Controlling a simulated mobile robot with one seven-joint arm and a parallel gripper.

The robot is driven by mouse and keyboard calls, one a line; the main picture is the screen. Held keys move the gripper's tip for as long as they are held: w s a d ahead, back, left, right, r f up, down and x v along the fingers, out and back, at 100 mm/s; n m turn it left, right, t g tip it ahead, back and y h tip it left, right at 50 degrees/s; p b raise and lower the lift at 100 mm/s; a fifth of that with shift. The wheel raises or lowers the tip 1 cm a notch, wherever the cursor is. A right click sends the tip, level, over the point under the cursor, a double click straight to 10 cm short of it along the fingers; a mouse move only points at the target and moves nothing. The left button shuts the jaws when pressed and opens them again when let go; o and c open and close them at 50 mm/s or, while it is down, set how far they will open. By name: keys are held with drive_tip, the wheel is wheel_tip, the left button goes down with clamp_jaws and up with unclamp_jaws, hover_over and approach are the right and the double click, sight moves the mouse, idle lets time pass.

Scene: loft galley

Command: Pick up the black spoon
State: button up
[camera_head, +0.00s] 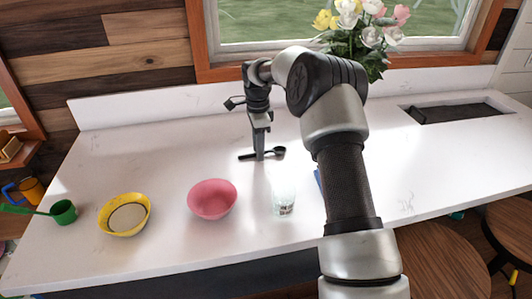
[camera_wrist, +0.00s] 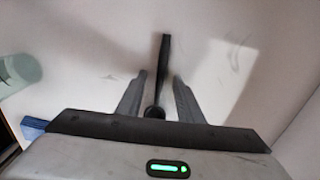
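The black spoon (camera_head: 278,150) lies on the white counter, in the middle of the head view. My gripper (camera_head: 260,156) points down over it, and the fingers hide part of its handle. In the wrist view the spoon (camera_wrist: 164,60) runs lengthwise between the two fingers of my gripper (camera_wrist: 159,77). Its handle points up in the picture and its round end sits low, near the palm. The fingers are apart, with a gap on each side of the spoon. I cannot tell the exact height of the fingertips above the counter.
A flower bunch (camera_head: 362,38) is behind my arm. A sink (camera_head: 455,110) is at right. Counter around the spoon is clear.

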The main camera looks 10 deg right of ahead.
clamp_jaws()
